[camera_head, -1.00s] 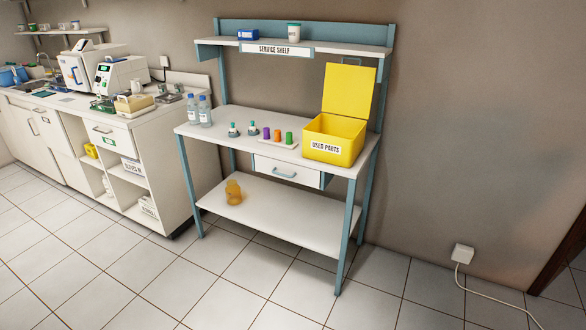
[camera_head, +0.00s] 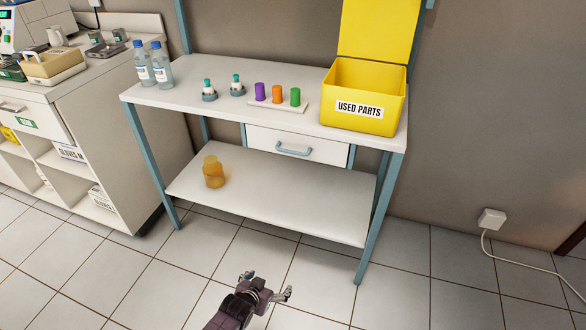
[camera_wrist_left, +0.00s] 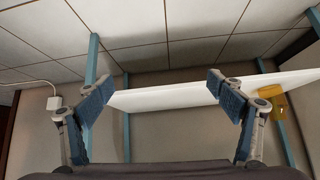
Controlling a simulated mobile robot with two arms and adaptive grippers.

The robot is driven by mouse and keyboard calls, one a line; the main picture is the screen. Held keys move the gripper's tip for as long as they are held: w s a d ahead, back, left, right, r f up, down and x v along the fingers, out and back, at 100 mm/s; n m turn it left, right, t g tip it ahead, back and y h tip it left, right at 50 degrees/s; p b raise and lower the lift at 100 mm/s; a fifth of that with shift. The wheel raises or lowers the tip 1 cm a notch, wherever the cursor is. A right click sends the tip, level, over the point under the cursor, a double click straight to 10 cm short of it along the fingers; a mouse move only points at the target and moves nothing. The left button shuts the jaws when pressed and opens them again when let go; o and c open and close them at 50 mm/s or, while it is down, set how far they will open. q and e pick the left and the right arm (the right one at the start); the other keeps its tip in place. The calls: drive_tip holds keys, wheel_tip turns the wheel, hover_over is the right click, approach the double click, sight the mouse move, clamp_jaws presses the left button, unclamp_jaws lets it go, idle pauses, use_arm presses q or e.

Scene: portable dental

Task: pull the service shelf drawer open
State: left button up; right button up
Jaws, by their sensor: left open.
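The service shelf drawer (camera_head: 325,151) is a white front with a blue-grey bar handle (camera_head: 294,152), under the table top of the service shelf (camera_head: 190,88). It looks closed. My left gripper (camera_head: 267,284) is open and empty, low in front of the shelf and well short of the handle. In the left wrist view my left gripper (camera_wrist_left: 161,90) has its two fingers spread wide with nothing between them. That view seems upside down and shows the white lower shelf (camera_wrist_left: 165,94) beyond the fingers; I cannot make out the drawer there. My right gripper is not in view.
A yellow used parts box (camera_head: 345,118) with raised lid, coloured pegs (camera_head: 277,95) and water bottles (camera_head: 162,68) stand on the table top. An orange bottle (camera_head: 213,172) stands on the lower shelf. A counter (camera_head: 100,130) is at left. The floor in front is clear.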

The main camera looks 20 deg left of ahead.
use_arm(q)
drive_tip(key=w+r+t+b, duration=0.2)
drive_tip(key=w+r, duration=0.2)
drive_tip(key=w, duration=0.3)
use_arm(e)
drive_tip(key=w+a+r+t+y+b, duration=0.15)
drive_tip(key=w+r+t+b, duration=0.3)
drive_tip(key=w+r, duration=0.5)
use_arm(q)
drive_tip(key=n+t+b, duration=0.1)
drive_tip(key=t+b, duration=0.6)
approach(292, 151)
drive_tip(key=w, duration=0.5)
drive_tip(key=w+b, duration=0.1)
drive_tip(key=w, duration=0.3)
drive_tip(key=shift+w+f+b, duration=0.3)
drive_tip(key=shift+w+b, duration=0.1)
drive_tip(key=shift+w, duration=0.25)
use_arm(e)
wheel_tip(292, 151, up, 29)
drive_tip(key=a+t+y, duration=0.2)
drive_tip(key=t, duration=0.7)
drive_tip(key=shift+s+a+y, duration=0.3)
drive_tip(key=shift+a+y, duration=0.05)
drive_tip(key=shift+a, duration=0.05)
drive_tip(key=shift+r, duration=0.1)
